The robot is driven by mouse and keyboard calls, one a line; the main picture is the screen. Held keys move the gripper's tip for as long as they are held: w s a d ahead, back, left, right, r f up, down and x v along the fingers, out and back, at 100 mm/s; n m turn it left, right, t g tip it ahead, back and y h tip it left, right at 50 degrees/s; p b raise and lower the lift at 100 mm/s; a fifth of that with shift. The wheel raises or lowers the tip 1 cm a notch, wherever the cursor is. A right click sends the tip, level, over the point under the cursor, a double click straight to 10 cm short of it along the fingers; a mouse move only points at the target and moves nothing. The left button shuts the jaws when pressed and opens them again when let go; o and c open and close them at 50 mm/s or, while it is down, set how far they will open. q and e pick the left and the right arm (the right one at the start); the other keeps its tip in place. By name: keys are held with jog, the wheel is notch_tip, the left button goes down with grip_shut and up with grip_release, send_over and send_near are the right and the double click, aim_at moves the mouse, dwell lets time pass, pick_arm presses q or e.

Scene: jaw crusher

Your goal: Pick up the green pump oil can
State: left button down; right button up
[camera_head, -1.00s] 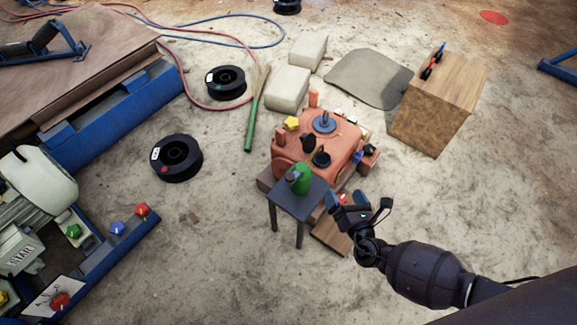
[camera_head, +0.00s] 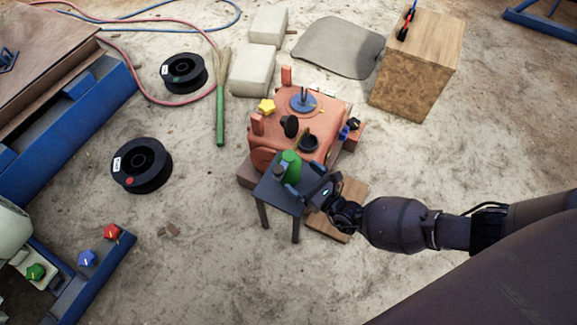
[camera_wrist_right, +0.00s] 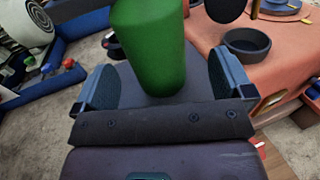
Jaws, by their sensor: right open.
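The green pump oil can (camera_head: 291,163) stands upright on a small dark grey table (camera_head: 270,190) in front of the orange machine. My right gripper (camera_head: 296,175) comes in from the right at the can, low over the table. In the right wrist view the can (camera_wrist_right: 148,45) is between the two open fingers of my right gripper (camera_wrist_right: 165,85). The can's top is cut off in that view. My left gripper is not in view.
The orange machine (camera_head: 285,122) is right behind the table, with a black cup (camera_head: 309,142) and a yellow knob (camera_head: 267,106) on top. A wooden board (camera_head: 350,195) lies right of the table. A wooden box (camera_head: 415,82) stands farther back.

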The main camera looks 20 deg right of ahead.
aim_at(289, 167)
jog(key=shift+a+b+x, duration=0.15)
jog(key=shift+b+x, duration=0.1)
jog(key=shift+x, duration=1.05)
jog(key=shift+a+b+x, duration=0.15)
jog(key=shift+b+x, duration=0.1)
jog(key=shift+x, duration=1.05)
jog(key=shift+r, duration=0.3)
jog(key=c, duration=1.3)
